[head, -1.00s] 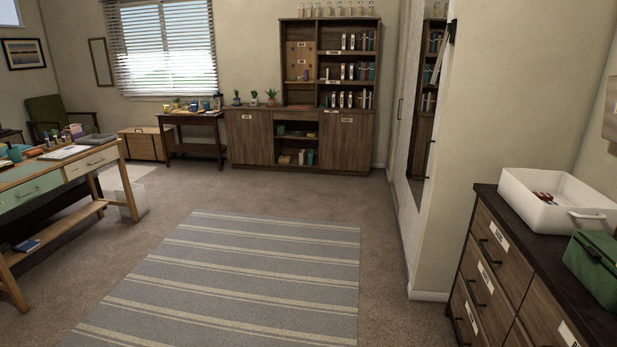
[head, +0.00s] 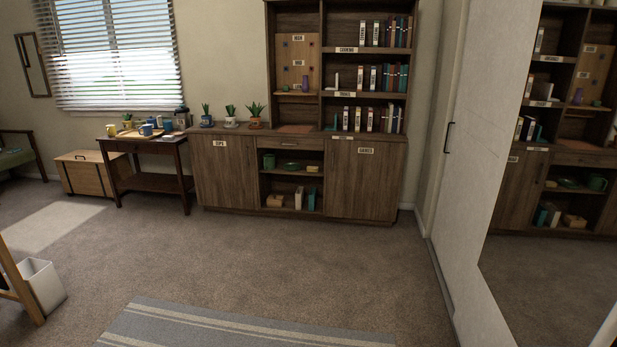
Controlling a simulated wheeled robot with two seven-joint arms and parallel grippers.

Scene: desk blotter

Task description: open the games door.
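The games door (head: 366,182) is a brown wooden door at the lower right of the wall cabinet in the head view. A small white label near its top appears to read GAMES. The door is shut, flush with the cabinet front, and nothing stands before it. A matching door (head: 224,175) with its own label is at the cabinet's left, also shut. Open shelves (head: 291,187) with books and boxes lie between the two doors. Neither of my grippers is in view.
A striped rug (head: 215,328) lies at the bottom. Carpet (head: 330,260) between rug and cabinet is clear. A tall mirror (head: 555,180) and a white door with a black handle (head: 448,137) line the right. A small dark table (head: 150,150) and white bin (head: 42,285) stand left.

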